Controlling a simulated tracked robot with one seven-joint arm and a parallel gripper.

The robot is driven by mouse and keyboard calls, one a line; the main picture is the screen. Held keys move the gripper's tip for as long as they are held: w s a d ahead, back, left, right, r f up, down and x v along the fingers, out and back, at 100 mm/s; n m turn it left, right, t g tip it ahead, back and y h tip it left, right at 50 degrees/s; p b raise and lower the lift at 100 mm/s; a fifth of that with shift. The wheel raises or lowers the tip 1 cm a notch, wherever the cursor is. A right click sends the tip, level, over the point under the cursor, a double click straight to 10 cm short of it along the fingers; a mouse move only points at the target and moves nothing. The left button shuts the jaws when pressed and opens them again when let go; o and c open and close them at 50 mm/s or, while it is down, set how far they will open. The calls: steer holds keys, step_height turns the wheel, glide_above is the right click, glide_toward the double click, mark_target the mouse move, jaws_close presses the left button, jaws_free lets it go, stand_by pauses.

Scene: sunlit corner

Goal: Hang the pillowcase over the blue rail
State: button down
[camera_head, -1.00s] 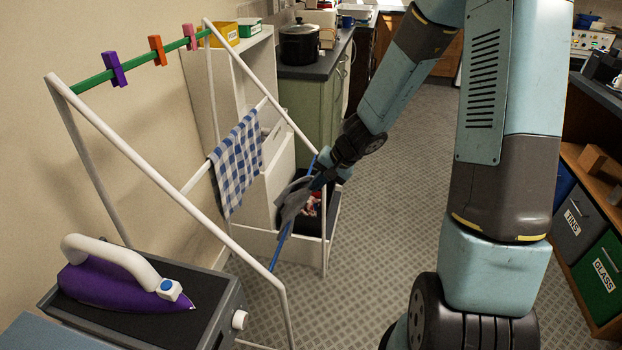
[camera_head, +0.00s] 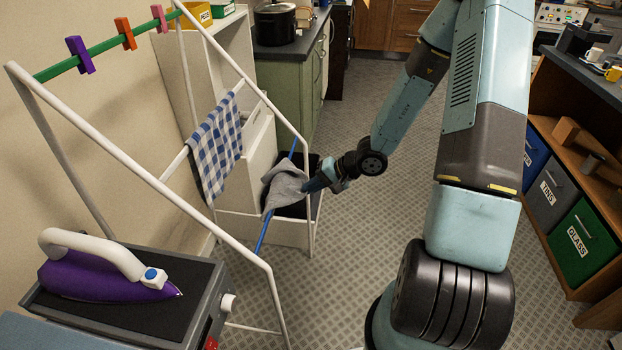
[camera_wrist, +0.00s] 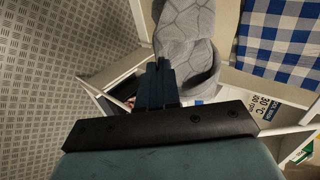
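The grey pillowcase (camera_head: 284,188) lies bunched across the middle of the blue rail (camera_head: 264,232), the low bar at the open side of the white drying rack (camera_head: 150,180). Part of it hangs on the rack side. My gripper (camera_head: 309,186) is at the pillowcase's right edge, just right of the rail. In the wrist view its fingers (camera_wrist: 160,68) are close together with the grey quilted pillowcase (camera_wrist: 186,40) at their tips, so it appears shut on the cloth. The fingers hide the exact grip, and the cloth hides the rail's middle.
A blue checked cloth (camera_head: 215,150) hangs on the rack's white middle bar. Pegs sit on the green rail (camera_head: 100,48). A purple iron (camera_head: 105,270) stands on a dark-topped unit at front left. A white cabinet (camera_head: 252,165) is behind the rack. Floor (camera_head: 350,250) is clear right of it.

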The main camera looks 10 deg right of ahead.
steer(key=shift+w+a+f, duration=0.1)
steer(key=shift+a+f, duration=0.1)
steer(key=shift+f, duration=0.55)
steer(key=shift+a+f, duration=0.15)
steer(key=shift+f, duration=0.55)
steer(key=c, duration=0.7)
jaws_free()
steer(key=s+d, duration=0.1)
steer(key=d, duration=0.2)
steer(key=s+d, duration=0.1)
steer(key=d, duration=0.3)
steer(key=s+d, duration=0.2)
steer(key=d, duration=0.2)
steer(key=shift+d, duration=0.15)
steer(key=shift+r, duration=0.1)
